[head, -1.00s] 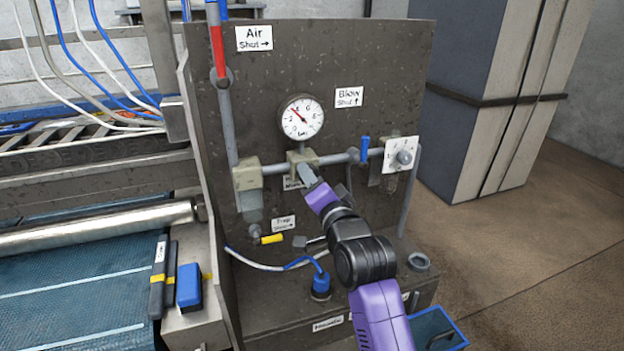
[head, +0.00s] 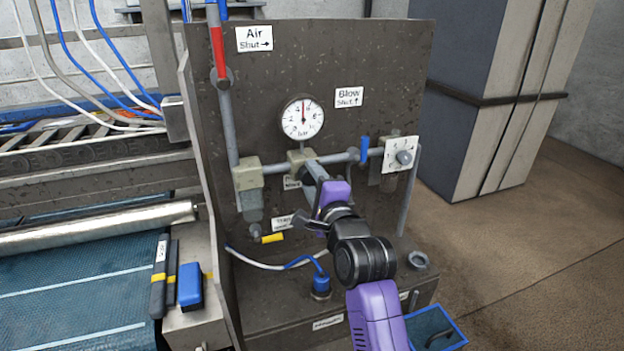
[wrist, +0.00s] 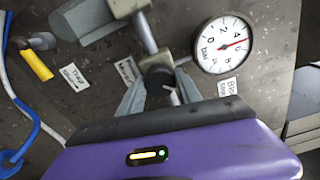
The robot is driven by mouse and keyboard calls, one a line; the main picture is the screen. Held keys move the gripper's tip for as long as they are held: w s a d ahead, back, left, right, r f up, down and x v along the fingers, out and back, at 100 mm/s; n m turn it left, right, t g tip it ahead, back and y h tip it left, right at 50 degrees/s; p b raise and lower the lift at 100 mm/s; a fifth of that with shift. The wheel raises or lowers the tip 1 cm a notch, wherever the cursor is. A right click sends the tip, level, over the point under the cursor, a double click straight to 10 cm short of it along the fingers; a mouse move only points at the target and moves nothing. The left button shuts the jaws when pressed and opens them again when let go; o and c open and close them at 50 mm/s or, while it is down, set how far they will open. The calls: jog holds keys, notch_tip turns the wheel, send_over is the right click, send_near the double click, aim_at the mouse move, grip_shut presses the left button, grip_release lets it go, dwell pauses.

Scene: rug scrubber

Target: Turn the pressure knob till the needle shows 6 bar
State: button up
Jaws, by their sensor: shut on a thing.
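The round white pressure gauge (head: 302,118) hangs on the dark panel. Its red needle points almost straight up, between the 4 and the 6, at roughly 5. In the wrist view the gauge (wrist: 222,45) is at the upper right, its needle also between those marks. The black pressure knob (wrist: 158,76) sits on the beige regulator block (head: 298,158) below the gauge. My gripper (wrist: 161,90) is shut on the knob, one grey finger on each side. In the head view my gripper (head: 314,172) mostly hides the knob.
A blue-handled valve (head: 364,150) and a white dial plate with a grey knob (head: 404,157) are to the right on the pipe. A yellow-handled tap (head: 272,238) is low on the left. A blue plug (head: 320,284) with hoses stands on the ledge below.

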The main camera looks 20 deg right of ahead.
jog(key=shift+f, duration=0.1)
dwell(0.3)
jog(key=o, duration=1.4)
jog(key=shift+c, duration=0.2)
jog(key=s+b, duration=0.1)
jog(key=s, duration=0.6)
jog(key=shift+s, duration=0.4)
jog(key=shift+s, duration=0.1)
jog(key=s+b, duration=0.1)
jog(key=s, duration=0.7)
jog(key=shift+s, duration=0.4)
